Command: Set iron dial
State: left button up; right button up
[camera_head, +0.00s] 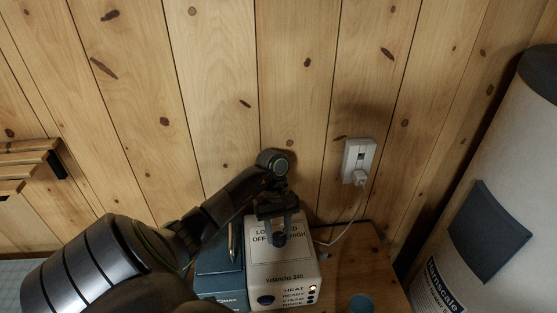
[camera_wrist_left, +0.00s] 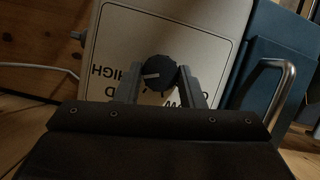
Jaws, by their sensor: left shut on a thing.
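The iron station (camera_head: 285,272) is a white box on a wooden surface, with its dial label on the upper face and "Velancha 240" on its front. Its dark round dial (camera_wrist_left: 160,73) shows in the left wrist view with a pale pointer line aimed left in that picture. The dial also shows in the head view (camera_head: 279,240). My left gripper (camera_wrist_left: 157,82) is shut on the dial, with one finger on each side of it. In the head view, its wrist partly hides the label. My right gripper is in neither view.
A blue unit (camera_head: 218,274) with a metal handle (camera_wrist_left: 270,88) stands left of the station. A white outlet (camera_head: 358,158) with a plugged-in cord is on the pine wall. A large white cylinder (camera_head: 500,190) stands at the right. A wooden rack (camera_head: 28,165) is at the left.

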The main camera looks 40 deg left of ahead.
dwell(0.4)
pick_arm(q)
jog(key=o, duration=1)
jog(key=shift+r, duration=0.1)
jog(key=p+v, duration=0.5)
jog(key=v, duration=0.2)
jog(key=shift+p, duration=0.4)
jog(key=shift+r, duration=0.1)
